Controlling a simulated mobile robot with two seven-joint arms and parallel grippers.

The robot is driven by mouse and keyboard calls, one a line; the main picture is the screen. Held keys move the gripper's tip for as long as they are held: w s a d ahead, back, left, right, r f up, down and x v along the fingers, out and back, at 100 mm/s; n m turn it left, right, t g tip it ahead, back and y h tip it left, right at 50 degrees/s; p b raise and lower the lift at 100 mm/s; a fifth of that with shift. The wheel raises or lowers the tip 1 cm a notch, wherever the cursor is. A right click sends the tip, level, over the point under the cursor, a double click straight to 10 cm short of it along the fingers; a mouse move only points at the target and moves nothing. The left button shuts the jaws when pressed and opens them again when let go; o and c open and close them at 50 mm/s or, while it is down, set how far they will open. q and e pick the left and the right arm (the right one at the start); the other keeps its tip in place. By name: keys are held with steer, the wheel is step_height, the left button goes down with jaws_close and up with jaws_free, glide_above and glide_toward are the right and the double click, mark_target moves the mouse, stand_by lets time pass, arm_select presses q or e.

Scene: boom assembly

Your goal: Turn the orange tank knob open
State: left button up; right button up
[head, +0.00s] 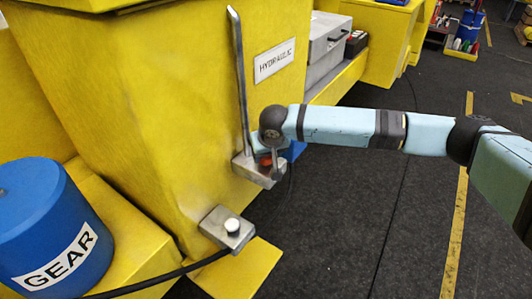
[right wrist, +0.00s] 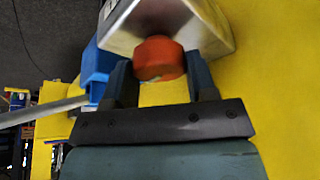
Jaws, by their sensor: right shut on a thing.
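The orange knob (right wrist: 158,58) sits on a silver metal block (right wrist: 205,22) in the right wrist view. My right gripper (right wrist: 160,75) has a finger on each side of the knob and is shut on it. In the head view the knob (head: 266,160) shows as a small orange patch, mostly hidden behind my right gripper (head: 272,158). The silver block (head: 258,172) is fixed to the yellow tank (head: 150,100), below the HYDRAULIC label (head: 274,61). My left gripper is not in view.
A grey metal bar (head: 240,80) rises above the block. A second silver block with a white knob (head: 232,226) sits lower left. A blue GEAR drum (head: 45,225) stands at the left. Dark floor (head: 345,220) at right is clear.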

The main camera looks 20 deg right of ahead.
steer(key=n, duration=0.2)
steer(key=n+y, duration=0.1)
steer(key=n, duration=0.1)
steer(key=shift+d+y, duration=0.1)
steer(key=shift+y, duration=0.2)
steer(key=n+g+y, duration=0.1)
steer(key=n, duration=0.3)
steer(key=n+g+y, duration=0.1)
steer(key=n, duration=0.3)
steer(key=shift+w+d, duration=0.1)
steer(key=shift+w, duration=0.05)
steer(key=shift+n+g+y, duration=0.4)
steer(key=shift+n+g, duration=0.4)
steer(key=shift+n, duration=1.4)
steer(key=o, duration=0.9)
